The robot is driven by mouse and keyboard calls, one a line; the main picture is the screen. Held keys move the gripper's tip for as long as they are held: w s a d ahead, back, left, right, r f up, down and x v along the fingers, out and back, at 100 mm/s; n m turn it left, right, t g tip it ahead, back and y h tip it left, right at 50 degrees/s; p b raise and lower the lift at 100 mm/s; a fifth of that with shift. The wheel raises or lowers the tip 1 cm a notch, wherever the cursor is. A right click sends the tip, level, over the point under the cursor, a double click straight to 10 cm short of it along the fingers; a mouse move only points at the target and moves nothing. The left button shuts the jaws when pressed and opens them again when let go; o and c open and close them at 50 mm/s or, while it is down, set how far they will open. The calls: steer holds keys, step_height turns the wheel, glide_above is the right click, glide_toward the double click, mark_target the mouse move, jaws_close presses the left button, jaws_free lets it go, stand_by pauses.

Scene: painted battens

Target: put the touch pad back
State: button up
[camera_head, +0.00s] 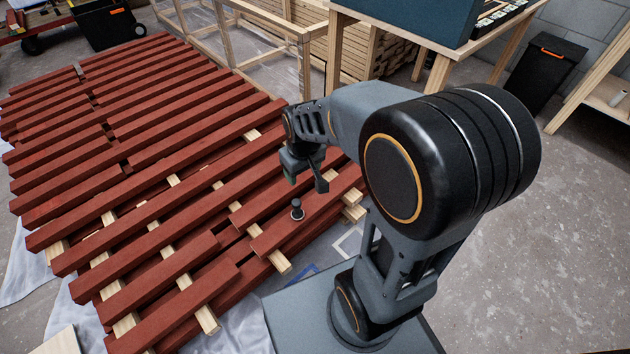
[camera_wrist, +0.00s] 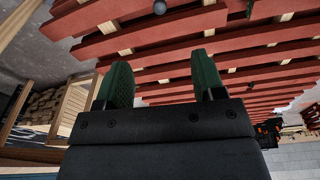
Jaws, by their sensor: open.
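The touch pad (camera_head: 297,209) seems to be the small dark piece with a rounded knob, standing upright on a red batten near the right end of the stack. In the wrist view a dark round knob (camera_wrist: 159,7), likely the same piece, shows at the top edge. My gripper (camera_head: 305,181) is open and empty, above and slightly to the right of the pad, apart from it. In the wrist view the two green finger pads of my gripper (camera_wrist: 163,75) stand wide apart with nothing between them.
Red painted battens (camera_head: 135,160) lie in rows across bare wooden bearers (camera_head: 190,290) over a pale sheet. A wooden table (camera_head: 390,22) and a black bin (camera_head: 545,70) stand behind.

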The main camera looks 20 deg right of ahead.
steer(key=s+r+m+t, duration=0.1)
steer(key=s+r+m, duration=0.1)
steer(key=s+r, duration=0.3)
steer(key=shift+s+r, duration=0.35)
steer(key=shift+s, duration=1.55)
